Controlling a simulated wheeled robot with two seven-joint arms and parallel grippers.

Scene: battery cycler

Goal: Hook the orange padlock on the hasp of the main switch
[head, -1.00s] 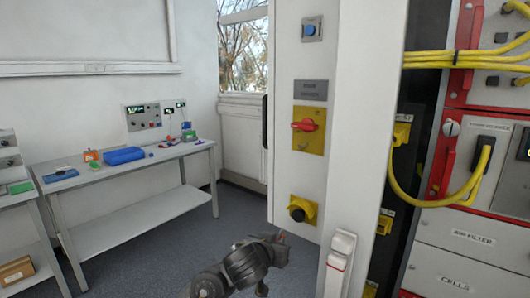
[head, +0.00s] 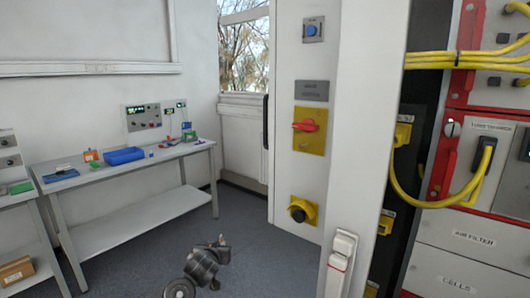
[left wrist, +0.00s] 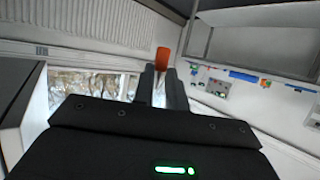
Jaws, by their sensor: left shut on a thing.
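The main switch is a red rotary handle (head: 306,126) on a yellow plate (head: 312,146), on the narrow white cabinet face in the head view. I cannot make out its hasp at this size. My left gripper (left wrist: 161,78) is shut on the orange padlock (left wrist: 162,58), whose orange body stands out beyond the fingertips in the left wrist view. The padlock's shackle is hidden or too small to tell. In the head view my left arm is low at the bottom, left of and below the switch and well apart from it; the padlock cannot be made out there.
A blue button (head: 312,30) sits above the switch and a black knob on a yellow base (head: 302,210) below it. A white latch handle (head: 339,262) and yellow cables (head: 403,185) are at the right. A workbench (head: 130,162) stands at the left. Open floor lies between.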

